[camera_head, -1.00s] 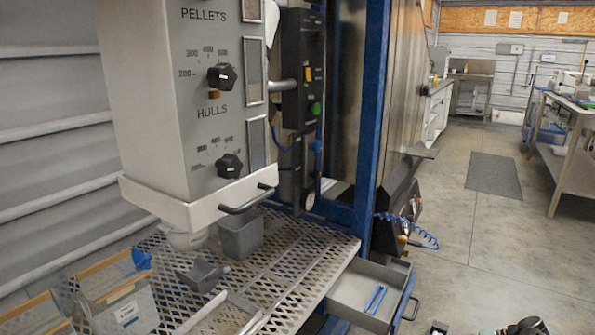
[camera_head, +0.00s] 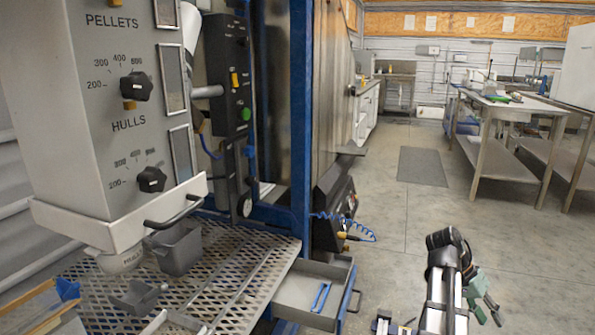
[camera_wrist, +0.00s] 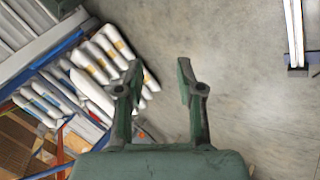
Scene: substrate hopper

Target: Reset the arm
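My gripper (camera_wrist: 158,85) shows in the wrist view with its two green fingers spread apart. Nothing is between the fingertips; bare grey floor shows there. In the head view my arm (camera_head: 447,275) shows at the lower right, folded over the open floor, with part of the green gripper (camera_head: 482,297) beside it. It is apart from the hopper (camera_head: 75,150) and from the perforated table (camera_head: 255,262).
A drawer (camera_head: 303,292) stands open at the table's right, with blue tongs (camera_head: 321,297) inside. A grey bin (camera_head: 176,248) and a scoop (camera_head: 138,298) are on the table. White bags (camera_wrist: 95,85) lie left of the gripper in the wrist view.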

